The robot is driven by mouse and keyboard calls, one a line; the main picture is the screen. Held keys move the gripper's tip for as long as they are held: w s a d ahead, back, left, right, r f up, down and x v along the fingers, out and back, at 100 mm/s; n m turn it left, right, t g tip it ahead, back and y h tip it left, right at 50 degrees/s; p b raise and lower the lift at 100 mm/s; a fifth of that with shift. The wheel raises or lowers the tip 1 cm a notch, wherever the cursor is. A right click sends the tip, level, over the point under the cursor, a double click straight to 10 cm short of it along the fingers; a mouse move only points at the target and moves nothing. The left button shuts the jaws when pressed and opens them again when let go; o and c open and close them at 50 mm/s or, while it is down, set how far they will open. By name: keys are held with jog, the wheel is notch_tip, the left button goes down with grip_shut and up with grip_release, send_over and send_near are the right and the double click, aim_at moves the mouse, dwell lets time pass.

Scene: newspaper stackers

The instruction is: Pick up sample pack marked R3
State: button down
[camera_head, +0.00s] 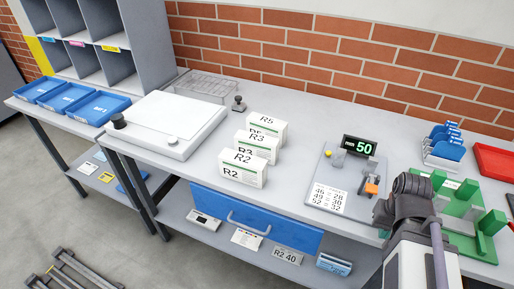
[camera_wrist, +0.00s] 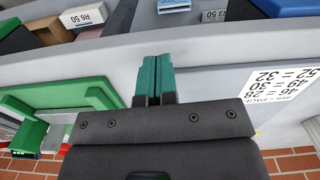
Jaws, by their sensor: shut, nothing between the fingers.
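The sample pack marked R3 (camera_head: 256,147) is a white box with black lettering and a green strip. It stands upright on the grey bench in the head view, in a row between the R2 pack (camera_head: 242,169) in front and the R5 pack (camera_head: 267,125) behind. The R2 pack hides part of its front. My gripper shows in the wrist view (camera_wrist: 154,80) with its two teal fingers shut together and nothing between them. My arm is at the right of the bench in the head view, well apart from the packs. The R3 pack is not seen in the wrist view.
A white flat-topped device (camera_head: 165,122) stands left of the packs. A grey board with a display reading 50 (camera_head: 360,146) stands to their right. A green fixture (camera_head: 470,215), blue holder (camera_head: 445,150) and red tray (camera_head: 496,160) are farther right. Bare bench lies around the packs.

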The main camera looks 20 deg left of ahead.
jog(key=shift+c, duration=2)
grip_release()
